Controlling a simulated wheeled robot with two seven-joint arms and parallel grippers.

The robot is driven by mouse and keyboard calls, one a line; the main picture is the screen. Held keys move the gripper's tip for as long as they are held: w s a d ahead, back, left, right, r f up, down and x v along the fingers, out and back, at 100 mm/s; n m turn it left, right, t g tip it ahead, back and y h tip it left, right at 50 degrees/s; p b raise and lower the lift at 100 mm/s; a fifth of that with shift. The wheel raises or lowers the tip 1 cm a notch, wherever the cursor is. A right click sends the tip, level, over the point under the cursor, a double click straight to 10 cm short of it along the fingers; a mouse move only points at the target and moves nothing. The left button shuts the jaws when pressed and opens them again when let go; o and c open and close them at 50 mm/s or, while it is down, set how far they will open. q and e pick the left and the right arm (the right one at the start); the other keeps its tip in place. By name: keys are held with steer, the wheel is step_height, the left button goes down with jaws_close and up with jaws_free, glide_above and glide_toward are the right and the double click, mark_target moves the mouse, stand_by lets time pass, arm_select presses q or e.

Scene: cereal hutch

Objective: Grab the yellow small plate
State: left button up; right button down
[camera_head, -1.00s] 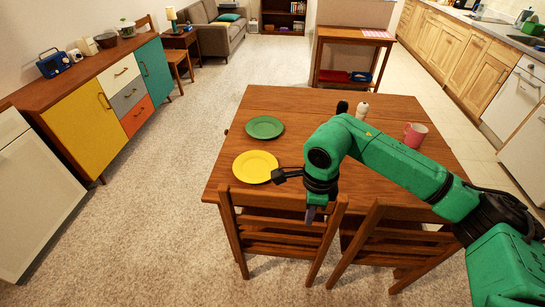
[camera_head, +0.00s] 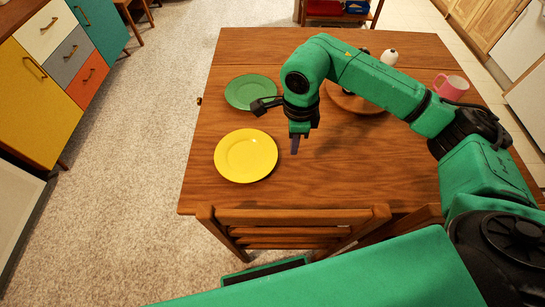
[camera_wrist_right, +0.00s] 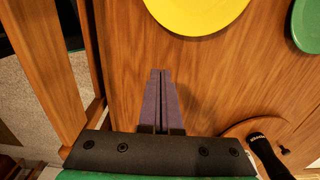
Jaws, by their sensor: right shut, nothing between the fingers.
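The yellow small plate (camera_head: 246,156) lies flat on the wooden table near its left front part. My right gripper (camera_head: 295,145) is shut and empty, pointing down over the table just right of the plate, apart from it. In the right wrist view the gripper's two fingers (camera_wrist_right: 160,74) lie side by side, and part of the yellow plate (camera_wrist_right: 195,12) shows beyond their tips at the top edge. The rest of the plate is cut off there. My left gripper is not in view.
A green plate (camera_head: 251,91) lies behind the yellow one. A round wooden board (camera_head: 352,101), a white-topped shaker (camera_head: 389,57) and a pink mug (camera_head: 451,86) are farther right. A chair back (camera_head: 290,216) stands along the table's front edge.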

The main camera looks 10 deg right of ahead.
mark_target(277, 171)
step_height(277, 171, down, 9)
steer(key=shift+f+p, duration=0.2)
steer(key=shift+p, duration=0.85)
steer(key=a, duration=0.1)
steer(key=a+p, duration=0.1)
steer(key=w+a, duration=0.1)
steer(key=shift+a+f, duration=0.15)
steer(key=shift+f, duration=0.25)
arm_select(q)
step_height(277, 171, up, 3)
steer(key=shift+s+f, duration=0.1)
arm_select(e)
steer(key=shift+a+f, duration=0.15)
steer(key=shift+a, duration=0.2)
